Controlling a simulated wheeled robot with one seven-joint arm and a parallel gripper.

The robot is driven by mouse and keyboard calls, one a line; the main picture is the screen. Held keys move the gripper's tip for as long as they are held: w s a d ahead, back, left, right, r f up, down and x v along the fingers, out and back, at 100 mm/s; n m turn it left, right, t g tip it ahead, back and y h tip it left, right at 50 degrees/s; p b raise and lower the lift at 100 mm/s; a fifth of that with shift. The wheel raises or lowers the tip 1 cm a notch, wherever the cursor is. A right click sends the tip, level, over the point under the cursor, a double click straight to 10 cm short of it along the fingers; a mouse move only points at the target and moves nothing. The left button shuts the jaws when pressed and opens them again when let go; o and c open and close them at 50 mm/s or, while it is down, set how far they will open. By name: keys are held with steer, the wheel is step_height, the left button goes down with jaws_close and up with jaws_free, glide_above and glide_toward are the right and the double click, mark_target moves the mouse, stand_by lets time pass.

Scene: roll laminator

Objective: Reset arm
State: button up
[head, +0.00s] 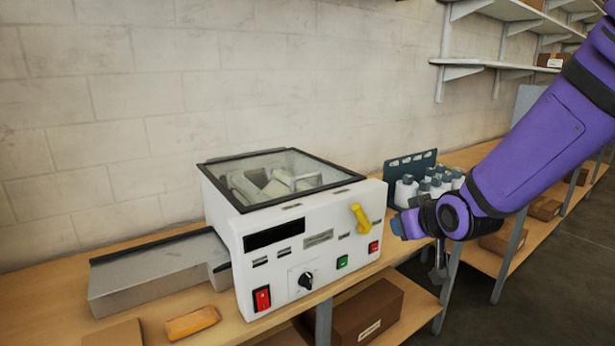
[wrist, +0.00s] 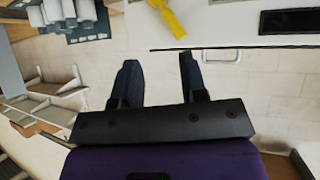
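The white roll laminator (head: 300,240) stands on the wooden bench, with a dark-framed clear lid on top. Its front has a yellow lever (head: 360,219), a red switch (head: 262,298), a black knob (head: 305,281) and a green button. My gripper (head: 438,268) hangs to the right of the laminator, in front of the bench, apart from it. In the wrist view my gripper (wrist: 158,80) has its two dark fingers apart with nothing between them. The yellow lever also shows in the wrist view (wrist: 168,18), beyond the fingertips.
A dark rack of white bottles (head: 408,192) stands on the bench right of the laminator. A grey metal tray (head: 160,272) adjoins its left side. An orange block (head: 192,322) lies in front. Cardboard boxes (head: 370,312) sit on the lower shelf. Wall shelves (head: 500,64) are at upper right.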

steer(key=s+d+r+m+g+h, duration=0.1)
steer(key=s+d+r+g, duration=0.1)
steer(key=s, duration=0.7)
steer(key=s+d+r+m+g, duration=0.1)
steer(key=s+d+r, duration=0.3)
steer(key=s, duration=0.5)
steer(key=s+d+r+m+g+h, duration=0.1)
steer(key=s+d+r+m+g, duration=0.1)
steer(key=s+r, duration=0.4)
steer(key=s+d, duration=0.1)
steer(key=s, duration=0.1)
steer(key=shift+s+d+g+h, duration=0.25)
steer(key=shift+s+g+h, duration=0.05)
steer(key=shift+s, duration=0.1)
